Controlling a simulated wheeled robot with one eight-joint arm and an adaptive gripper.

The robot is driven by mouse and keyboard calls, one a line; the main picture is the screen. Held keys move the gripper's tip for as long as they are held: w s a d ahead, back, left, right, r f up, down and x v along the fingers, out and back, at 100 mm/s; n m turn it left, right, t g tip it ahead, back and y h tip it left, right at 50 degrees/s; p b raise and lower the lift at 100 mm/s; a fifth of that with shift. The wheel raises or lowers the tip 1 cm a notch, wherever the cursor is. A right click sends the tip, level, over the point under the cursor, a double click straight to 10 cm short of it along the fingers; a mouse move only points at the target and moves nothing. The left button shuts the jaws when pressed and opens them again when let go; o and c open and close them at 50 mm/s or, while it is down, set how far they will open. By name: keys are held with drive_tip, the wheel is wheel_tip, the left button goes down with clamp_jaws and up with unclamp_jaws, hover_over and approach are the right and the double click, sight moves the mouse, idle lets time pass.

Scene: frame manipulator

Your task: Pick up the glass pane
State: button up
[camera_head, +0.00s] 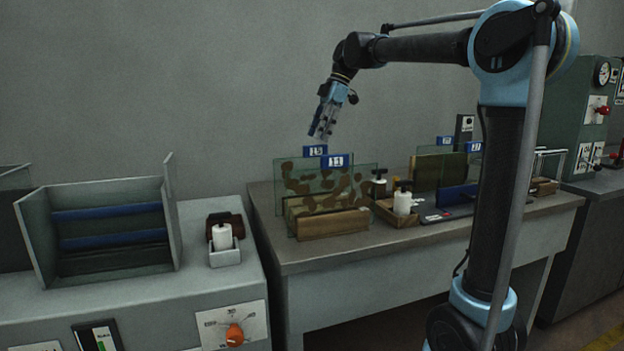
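Glass panes (357,176) stand upright in a wooden holder (333,223) at the left end of the table. Blue number tags sit on their top edges, one reading 11 (337,160) and one behind it that looks like 15 (315,151). A pane with brown blotches (319,188) shows among them. My gripper (322,136) points down just above the tags and appears apart from the panes. I cannot tell whether its fingers are open or shut. Which pane the task means is not clear from this view.
Right of the panes, a wooden box (397,215) holds a white bottle (403,202). More tagged panels (440,170) stand farther right. At left, a grey slotted rack (110,270) and a small bottle holder (225,256) sit on a machine top. The wall is close behind.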

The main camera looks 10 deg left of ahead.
sight(315, 156)
drive_tip(key=shift+d+x, duration=0.15)
drive_tip(key=shift+x, duration=1.45)
drive_tip(key=shift+d+x, duration=0.15)
drive_tip(key=shift+x, duration=1.4)
drive_tip(key=shift+w+f, duration=0.1)
drive_tip(key=shift+f, duration=0.05)
clamp_jaws()
